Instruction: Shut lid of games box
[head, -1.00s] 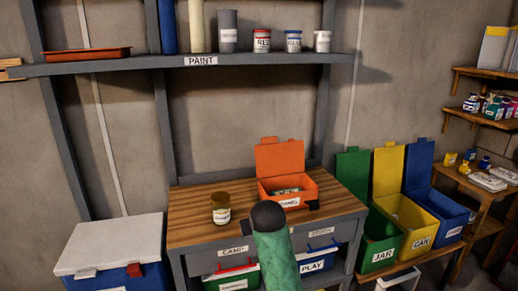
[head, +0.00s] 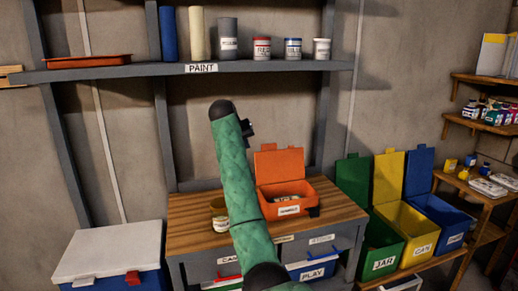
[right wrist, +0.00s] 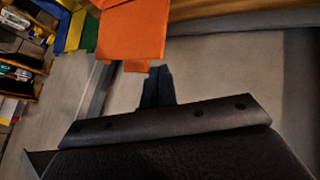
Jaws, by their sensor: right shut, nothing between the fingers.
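The games box looks to be the orange box (head: 305,205) on the wooden workbench; its front label is too small to read surely. Its orange lid (head: 280,165) stands open and upright at the back, and some contents show inside. My right arm rises in front of the bench, left of the box. My right gripper (head: 249,128) shows as a small dark part above and left of the lid, apart from it. In the right wrist view its fingers (right wrist: 157,88) are together and empty, with the orange lid (right wrist: 132,35) beyond them. My left gripper is not in view.
A jar (head: 219,215) stands on the workbench (head: 188,210), partly behind my arm. The paint shelf (head: 290,66) with cans and rolls is above. A white-lidded cooler (head: 110,250) is at left. Open green, yellow and blue bins (head: 405,222) stand at right.

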